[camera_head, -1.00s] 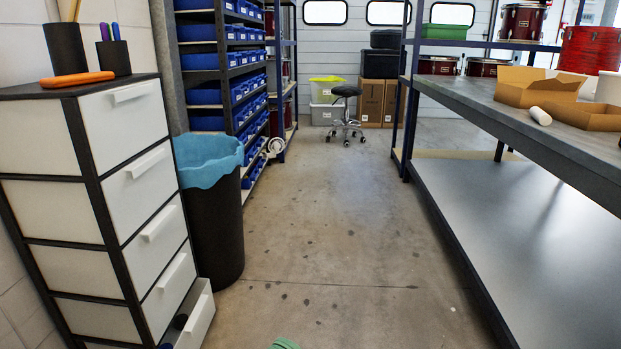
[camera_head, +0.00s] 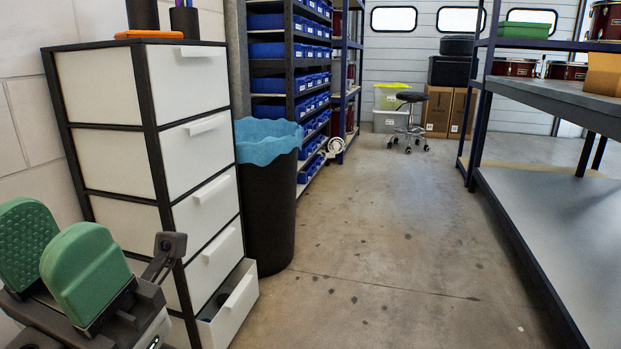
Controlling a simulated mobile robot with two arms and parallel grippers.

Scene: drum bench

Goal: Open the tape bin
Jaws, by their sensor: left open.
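A drawer cabinet (camera_head: 110,165) with a dark frame and white drawers stands at the left. Its lowest drawer in sight (camera_head: 235,315) is pulled part way out, with something dark inside; the drawers above it are shut. I cannot tell from any label which is the tape bin. My left gripper (camera_head: 52,250), with two green finger pads apart, is open and empty at the bottom left, in front of the cabinet in the picture and apart from the open drawer's handle (camera_head: 239,289). My right gripper is out of sight.
A black waste bin (camera_head: 269,215) with a blue liner stands right beside the cabinet. Shelves with blue bins (camera_head: 290,80) are behind it. A workbench (camera_head: 560,105) with a lower shelf runs along the right. The floor (camera_head: 370,255) between is clear up to a stool (camera_head: 410,120).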

